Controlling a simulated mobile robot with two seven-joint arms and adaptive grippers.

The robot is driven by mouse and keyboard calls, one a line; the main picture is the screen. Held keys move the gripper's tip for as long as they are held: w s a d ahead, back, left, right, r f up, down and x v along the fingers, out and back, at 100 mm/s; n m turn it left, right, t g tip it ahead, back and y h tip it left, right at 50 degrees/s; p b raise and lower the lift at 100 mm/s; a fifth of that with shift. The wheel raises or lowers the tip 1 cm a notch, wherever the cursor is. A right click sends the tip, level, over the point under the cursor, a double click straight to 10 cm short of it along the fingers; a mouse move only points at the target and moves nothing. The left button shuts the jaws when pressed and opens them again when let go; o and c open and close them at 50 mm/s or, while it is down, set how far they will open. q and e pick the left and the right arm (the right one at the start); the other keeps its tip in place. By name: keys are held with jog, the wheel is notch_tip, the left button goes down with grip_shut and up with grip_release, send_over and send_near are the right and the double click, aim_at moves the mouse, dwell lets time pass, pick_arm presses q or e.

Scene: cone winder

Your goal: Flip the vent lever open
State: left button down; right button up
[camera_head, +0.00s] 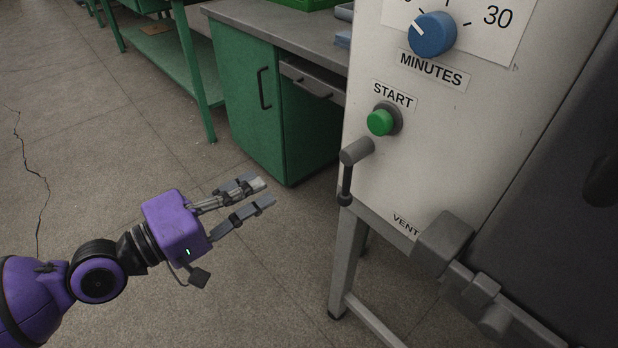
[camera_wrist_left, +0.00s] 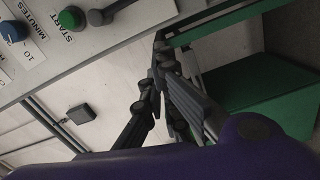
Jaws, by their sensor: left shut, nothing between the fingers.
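The vent lever (camera_head: 357,152) is a grey pivot with a thin dark arm and a round knob. It sits on the left edge of the pale machine panel, below the green start button, and its arm hangs down. In the left wrist view the lever (camera_wrist_left: 108,14) shows at the top, beside the green button. My left gripper (camera_head: 269,192) is purple with grey fingers. It is shut and empty, left of the lever and apart from it, with fingers pointing right. Its fingers also show in the left wrist view (camera_wrist_left: 157,74). My right gripper is not in view.
The machine panel (camera_head: 440,130) carries a blue minutes dial (camera_head: 432,34), a green start button (camera_head: 380,122) and a VENT label (camera_head: 405,226). A grey machine leg (camera_head: 347,262) stands below. A green cabinet (camera_head: 245,95) stands behind. Open floor lies around my left gripper.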

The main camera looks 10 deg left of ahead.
aim_at(347, 180)
pick_arm(q)
jog(key=w+d+p, duration=0.4)
jog(key=d+p, duration=0.1)
jog(key=d, duration=0.4)
jog(key=shift+w+f, duration=0.3)
jog(key=shift+f, duration=0.15)
jog(key=shift+w, duration=0.1)
